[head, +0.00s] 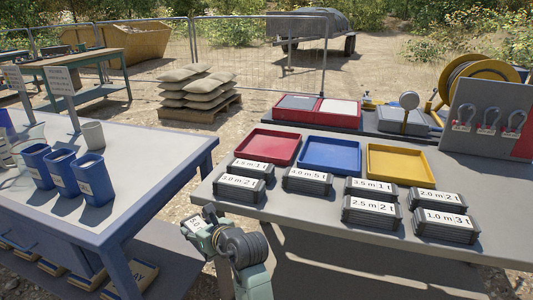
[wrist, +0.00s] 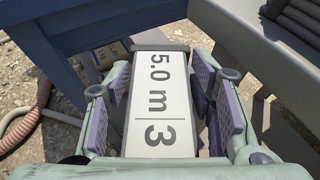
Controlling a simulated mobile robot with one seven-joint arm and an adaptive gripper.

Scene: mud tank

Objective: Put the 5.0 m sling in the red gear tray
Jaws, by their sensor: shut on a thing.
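The 5.0 m sling (wrist: 160,105) is a dark bundle with a white label reading "5.0 m | 3" in the wrist view. My gripper (wrist: 160,108) is shut on it, with a purple-padded finger on each side. The red gear tray (head: 268,147) lies on the grey table, left of the blue tray, and looks empty.
A blue tray (head: 330,155) and a yellow tray (head: 401,163) stand right of the red one. Several labelled slings, such as the 3.0 m one (head: 241,184), lie in front of the trays. A blue-legged table (head: 140,160) with blue cups stands at left, across a gap.

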